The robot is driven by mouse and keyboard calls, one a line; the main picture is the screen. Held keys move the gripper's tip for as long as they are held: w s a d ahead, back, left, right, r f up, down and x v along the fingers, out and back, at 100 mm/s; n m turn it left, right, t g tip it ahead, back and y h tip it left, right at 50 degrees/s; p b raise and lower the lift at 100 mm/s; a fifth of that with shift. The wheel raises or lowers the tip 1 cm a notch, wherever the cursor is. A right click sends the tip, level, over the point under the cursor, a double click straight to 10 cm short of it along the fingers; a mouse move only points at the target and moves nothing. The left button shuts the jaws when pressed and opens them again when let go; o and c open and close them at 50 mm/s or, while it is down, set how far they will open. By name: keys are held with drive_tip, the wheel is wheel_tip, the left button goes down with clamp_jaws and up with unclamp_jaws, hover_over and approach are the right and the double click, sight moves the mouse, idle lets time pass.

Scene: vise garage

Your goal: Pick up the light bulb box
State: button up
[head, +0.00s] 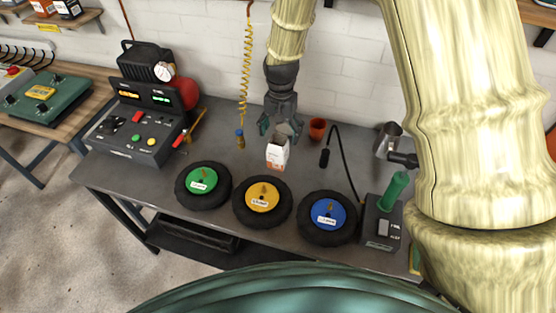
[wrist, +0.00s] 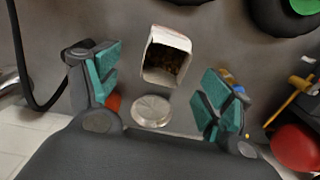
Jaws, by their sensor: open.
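The light bulb box (head: 277,155), small and white with orange print, stands on the grey workbench (head: 160,185) behind the yellow-hubbed wheel. In the wrist view the box (wrist: 166,57) shows its open top with dark contents inside. My gripper (head: 280,127) points down over the bench at the box, its teal-padded fingers spread. In the wrist view my gripper (wrist: 158,88) has one finger on each side, with the box between and slightly beyond the fingertips. No contact with the box shows. A round metallic disc (wrist: 151,110) lies close to the box, nearer the palm.
Wheels with green (head: 202,180), yellow (head: 262,197) and blue (head: 328,213) hubs line the bench front. An orange pot (head: 317,129) stands right of my gripper, a small blue-and-yellow bottle (head: 240,138) left. A black control unit (head: 130,135) is farther left, a green-handled device (head: 383,220) right.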

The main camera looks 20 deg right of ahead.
sight(278, 150)
drive_tip(key=shift+a+f+p, duration=0.1)
drive_tip(key=shift+f+p, duration=0.65)
drive_tip(key=shift+f, duration=2.3)
drive_tip(key=shift+a+f+p, duration=0.15)
drive_tip(key=shift+f+p, duration=0.4)
drive_tip(key=shift+f, duration=0.15)
drive_tip(key=shift+a+f+p, duration=0.15)
drive_tip(key=shift+f+p, duration=0.35)
drive_tip(key=shift+f, duration=0.15)
drive_tip(key=shift+f+p, duration=0.3)
drive_tip(key=shift+f, duration=0.95)
drive_tip(key=c, duration=1.1)
